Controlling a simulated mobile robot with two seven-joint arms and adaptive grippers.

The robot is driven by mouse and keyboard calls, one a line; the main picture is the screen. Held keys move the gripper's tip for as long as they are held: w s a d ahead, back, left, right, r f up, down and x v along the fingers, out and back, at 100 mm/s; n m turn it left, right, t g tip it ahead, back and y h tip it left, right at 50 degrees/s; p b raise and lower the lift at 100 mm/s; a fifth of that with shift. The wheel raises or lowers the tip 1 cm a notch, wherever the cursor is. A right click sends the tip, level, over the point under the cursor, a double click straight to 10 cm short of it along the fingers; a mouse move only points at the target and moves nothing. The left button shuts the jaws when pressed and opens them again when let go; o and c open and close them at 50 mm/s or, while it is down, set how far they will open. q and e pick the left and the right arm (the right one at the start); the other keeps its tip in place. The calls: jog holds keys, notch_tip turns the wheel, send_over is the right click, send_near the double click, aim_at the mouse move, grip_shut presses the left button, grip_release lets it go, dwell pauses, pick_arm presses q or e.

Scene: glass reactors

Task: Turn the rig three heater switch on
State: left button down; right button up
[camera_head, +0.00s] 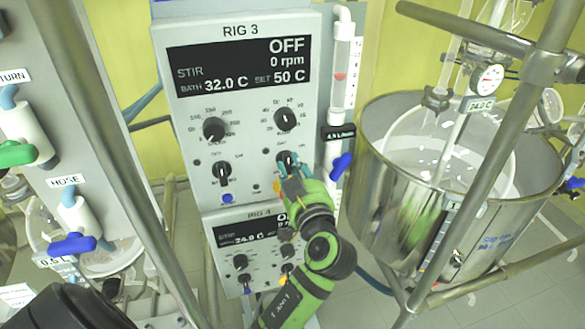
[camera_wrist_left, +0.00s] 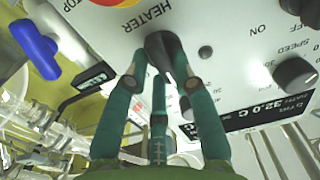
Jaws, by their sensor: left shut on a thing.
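The rig three control box (camera_head: 311,130) is upright, labelled RIG 3. Its display (camera_head: 240,68) reads STIR OFF, 0 rpm, bath 32.0 C, set 50 C. The heater switch (camera_head: 285,157) is the black knob at the box's lower right. In the left wrist view the heater switch (camera_wrist_left: 163,43) sits beside the word HEATER. My left gripper (camera_head: 290,168) is at this knob, its teal fingers shut around it. In the left wrist view the gripper (camera_wrist_left: 160,75) partly covers the knob, so its pointer cannot be read. My right gripper is not in view.
Other knobs on the box include one at lower left (camera_head: 222,171). A RIG 4 box (camera_head: 228,262) sits below. A flow tube with a blue valve (camera_head: 341,166) stands close on the right. A steel bath (camera_head: 390,215) and metal poles stand further right.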

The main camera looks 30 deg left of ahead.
pick_arm(q)
jog(key=shift+m, duration=0.4)
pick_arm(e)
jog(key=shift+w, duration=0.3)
pick_arm(q)
jog(key=shift+m, duration=0.3)
jog(key=m, duration=0.3)
jog(key=m+p, duration=0.1)
jog(key=m, duration=0.2)
jog(key=m+p, duration=0.1)
jog(key=m, duration=0.3)
jog(key=shift+a+f+p, duration=0.1)
jog(key=shift+p, duration=0.2)
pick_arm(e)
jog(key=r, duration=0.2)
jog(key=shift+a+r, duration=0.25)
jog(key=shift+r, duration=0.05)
pick_arm(q)
jog(key=shift+m, duration=0.3)
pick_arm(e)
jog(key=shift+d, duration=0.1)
pick_arm(q)
jog(key=c, duration=1.2)
grip_release()
jog(key=shift+o, duration=0.9)
jog(key=shift+a+f, duration=0.1)
jog(key=shift+f, duration=0.05)
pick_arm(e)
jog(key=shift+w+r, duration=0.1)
